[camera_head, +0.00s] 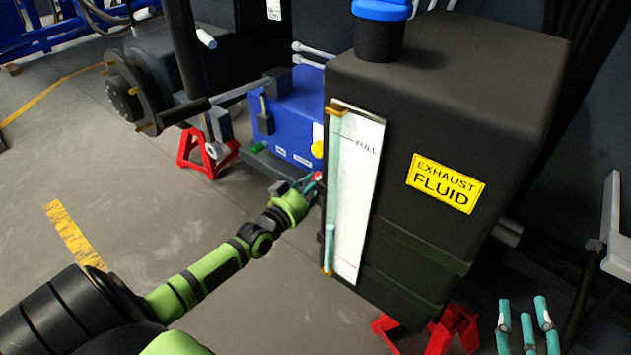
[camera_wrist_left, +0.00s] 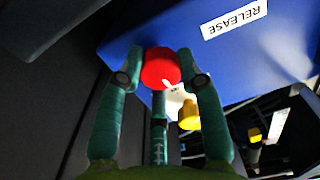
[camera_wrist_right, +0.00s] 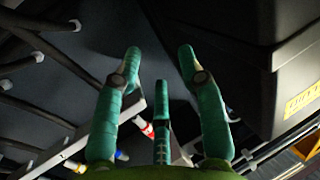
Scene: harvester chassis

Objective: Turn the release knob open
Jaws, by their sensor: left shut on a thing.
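The release knob (camera_wrist_left: 160,68) is red and round, on the blue box whose white label (camera_wrist_left: 234,18) reads RELEASE. In the left wrist view my left gripper (camera_wrist_left: 163,72) has its teal fingers on both sides of the knob, shut on it. In the head view this gripper (camera_head: 311,183) reaches the side of the blue box (camera_head: 297,118), with a bit of red between its fingers and most of the knob hidden. My right gripper (camera_wrist_right: 162,62) is open and empty, its fingers spread; it also shows at the bottom right of the head view (camera_head: 527,318).
A large black exhaust fluid tank (camera_head: 450,90) with a blue cap (camera_head: 381,9) stands right of my left gripper. A yellow knob (camera_wrist_left: 189,115) sits close behind the red one. Red stands (camera_head: 205,150) are on the floor. The floor at the left is mostly clear.

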